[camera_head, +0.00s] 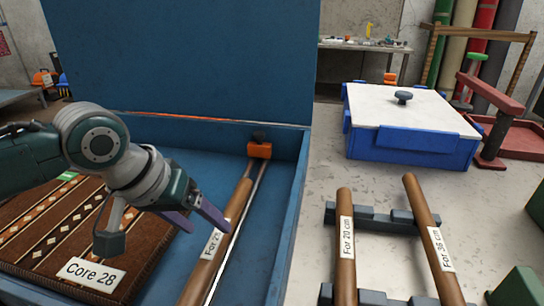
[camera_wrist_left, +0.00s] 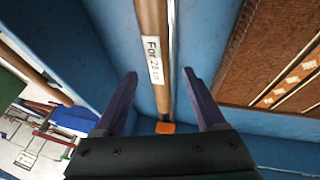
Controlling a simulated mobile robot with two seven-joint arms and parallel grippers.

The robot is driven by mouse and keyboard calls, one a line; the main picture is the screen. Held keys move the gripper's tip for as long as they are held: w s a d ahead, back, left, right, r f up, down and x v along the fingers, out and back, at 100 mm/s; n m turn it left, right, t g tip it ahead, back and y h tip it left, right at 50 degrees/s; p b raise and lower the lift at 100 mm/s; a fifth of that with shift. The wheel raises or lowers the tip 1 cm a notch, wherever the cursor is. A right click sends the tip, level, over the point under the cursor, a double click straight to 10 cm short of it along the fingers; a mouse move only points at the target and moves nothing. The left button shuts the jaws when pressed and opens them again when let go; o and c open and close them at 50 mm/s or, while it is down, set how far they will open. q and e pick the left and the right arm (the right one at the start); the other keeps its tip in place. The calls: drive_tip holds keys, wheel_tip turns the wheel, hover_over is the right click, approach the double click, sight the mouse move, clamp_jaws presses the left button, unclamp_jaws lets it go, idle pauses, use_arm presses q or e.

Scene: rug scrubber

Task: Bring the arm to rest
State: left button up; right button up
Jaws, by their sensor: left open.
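My left gripper (camera_head: 208,228) is open, its purple fingers pointing down over the blue box (camera_head: 296,215). In the left wrist view the open fingers (camera_wrist_left: 159,73) are spread wide, with a gap on each side of a brown rod (camera_wrist_left: 152,25). The rod lies lengthwise in the box beside a thin metal bar, and its label reads "For 28 cm". In the head view this rod (camera_head: 240,200) is partly behind the fingers. I cannot tell the height of the fingers above it. My right gripper is not in view.
A patterned brown rug (camera_head: 50,225) labelled "Core 28" lies at the left of the box. An orange block (camera_head: 259,150) sits at the rod's far end. At right, rods labelled "For 20 cm" (camera_head: 346,265) and "For 36 cm" (camera_head: 436,245) rest on grey supports. A white-lidded blue box (camera_head: 400,150) stands behind.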

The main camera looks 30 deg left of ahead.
use_arm(q)
drive_tip(key=p+v, duration=0.1)
drive_tip(key=v, duration=0.5)
drive_tip(key=shift+w+r, duration=0.15)
drive_tip(key=s+d+r+m+g+y+p, duration=0.1)
drive_tip(key=s+d+r+m+p, duration=0.2)
drive_tip(key=s, duration=0.5)
drive_tip(key=s+d+r+m+g+p, duration=0.1)
drive_tip(key=s+d+r+m+p, duration=0.1)
drive_tip(key=s+d, duration=0.55)
drive_tip(key=w+p+v, duration=0.3)
drive_tip(key=p+v, duration=0.9)
drive_tip(key=w+r+p+v, duration=0.1)
drive_tip(key=w+p+v, duration=0.1)
drive_tip(key=p+v, duration=1)
drive_tip(key=w+r+p+v, duration=0.1)
drive_tip(key=w+p+v, duration=0.2)
drive_tip(key=p+v, duration=1)
drive_tip(key=shift+w+r+p, duration=0.25)
drive_tip(key=shift+w+p, duration=0.05)
drive_tip(key=shift+p, duration=0.1)
drive_tip(key=shift+f, duration=0.1)
